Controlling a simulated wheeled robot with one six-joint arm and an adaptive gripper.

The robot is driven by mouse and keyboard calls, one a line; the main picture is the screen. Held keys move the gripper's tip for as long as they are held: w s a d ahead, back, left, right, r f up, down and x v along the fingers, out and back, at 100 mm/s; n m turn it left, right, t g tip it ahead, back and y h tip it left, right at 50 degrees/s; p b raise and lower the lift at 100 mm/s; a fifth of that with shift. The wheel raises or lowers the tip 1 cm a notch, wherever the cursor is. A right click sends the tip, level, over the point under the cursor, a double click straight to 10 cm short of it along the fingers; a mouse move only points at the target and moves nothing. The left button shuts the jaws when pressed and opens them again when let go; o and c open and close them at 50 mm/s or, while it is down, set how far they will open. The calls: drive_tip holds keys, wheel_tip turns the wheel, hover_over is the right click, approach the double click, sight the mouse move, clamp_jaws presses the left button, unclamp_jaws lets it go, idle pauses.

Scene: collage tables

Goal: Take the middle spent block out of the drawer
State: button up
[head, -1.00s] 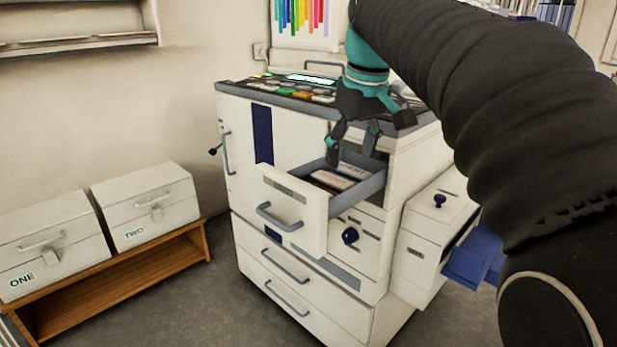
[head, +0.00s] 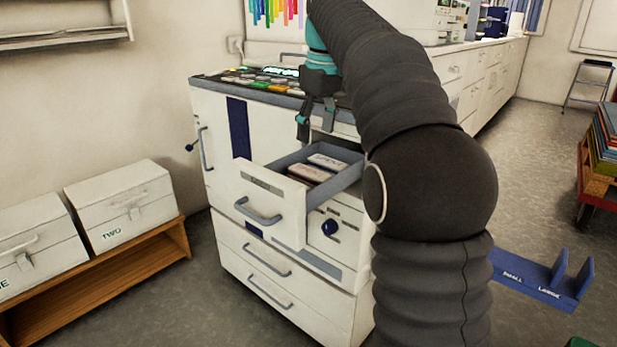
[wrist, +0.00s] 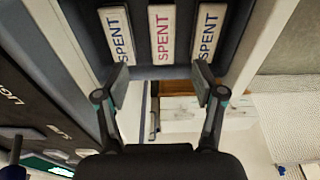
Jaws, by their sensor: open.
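The drawer (head: 345,184) of the white machine is pulled out. In the wrist view, three white blocks marked SPENT lie side by side in it: a left one (wrist: 117,35) and a right one (wrist: 207,32) with blue letters, and the middle block (wrist: 162,35) with red letters. In the head view, light block tops (head: 328,161) show partly over the drawer wall. My gripper (head: 315,122) is above the drawer, open and empty. In the wrist view, its fingertips (wrist: 162,80) are spread either side of the middle block's line, near the block ends, apart from it.
The machine's button panel (head: 270,82) is behind my gripper. Boxes stand on a wooden shelf (head: 110,270) at the left. A blue holder marked SMALL and LARGE (head: 535,280) is at the right. Open floor (head: 535,175) lies beyond my arm.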

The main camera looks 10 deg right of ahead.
sight(310, 171)
drive_tip(key=f, duration=0.3)
drive_tip(key=f+b, duration=0.1)
drive_tip(key=f, duration=0.2)
drive_tip(key=a+f, duration=0.1)
drive_tip(key=f, duration=0.2)
drive_tip(key=shift+w+f+b, duration=0.1)
drive_tip(key=shift+w+b, duration=0.2)
drive_tip(key=c, duration=1)
